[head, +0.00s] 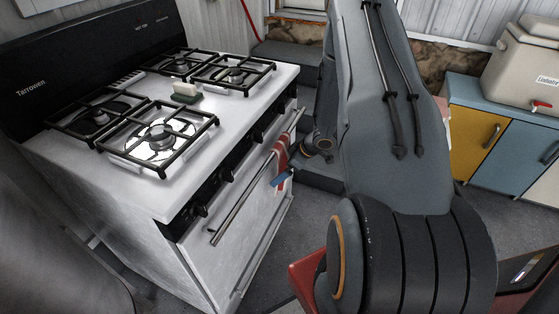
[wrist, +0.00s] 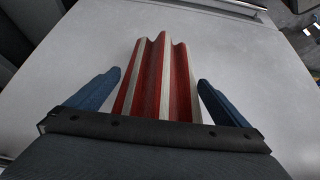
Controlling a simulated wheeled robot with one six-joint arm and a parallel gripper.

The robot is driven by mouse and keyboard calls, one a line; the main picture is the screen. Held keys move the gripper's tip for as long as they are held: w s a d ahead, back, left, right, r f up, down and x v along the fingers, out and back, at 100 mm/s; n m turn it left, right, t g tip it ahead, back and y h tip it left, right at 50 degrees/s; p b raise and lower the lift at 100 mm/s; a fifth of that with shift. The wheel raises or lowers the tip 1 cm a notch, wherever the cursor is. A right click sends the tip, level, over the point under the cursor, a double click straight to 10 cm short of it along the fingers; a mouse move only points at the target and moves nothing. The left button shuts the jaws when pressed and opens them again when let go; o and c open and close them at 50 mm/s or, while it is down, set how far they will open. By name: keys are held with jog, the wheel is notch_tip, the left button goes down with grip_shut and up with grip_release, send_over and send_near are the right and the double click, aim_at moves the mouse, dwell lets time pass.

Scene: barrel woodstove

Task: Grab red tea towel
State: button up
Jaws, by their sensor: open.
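The red tea towel (head: 281,152) has white stripes and hangs over the oven door's handle bar (head: 240,200) in the head view. In the wrist view the towel (wrist: 160,80) hangs in folds in front of the pale oven door. My gripper (wrist: 160,85) is open, with one blue finger on each side of the towel and a visible gap to each. In the head view my gripper (head: 281,179) is at the lower part of the towel, partly hidden by my arm.
The white stove (head: 150,230) has black grates and a green and white sponge (head: 186,92) on top. Yellow and blue cabinets (head: 495,140) stand at the right, with a beige drinks cooler (head: 525,65) on them. Grey floor (head: 290,225) shows before the stove.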

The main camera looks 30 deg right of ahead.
jog(key=c, duration=0.9)
jog(key=shift+r, duration=0.1)
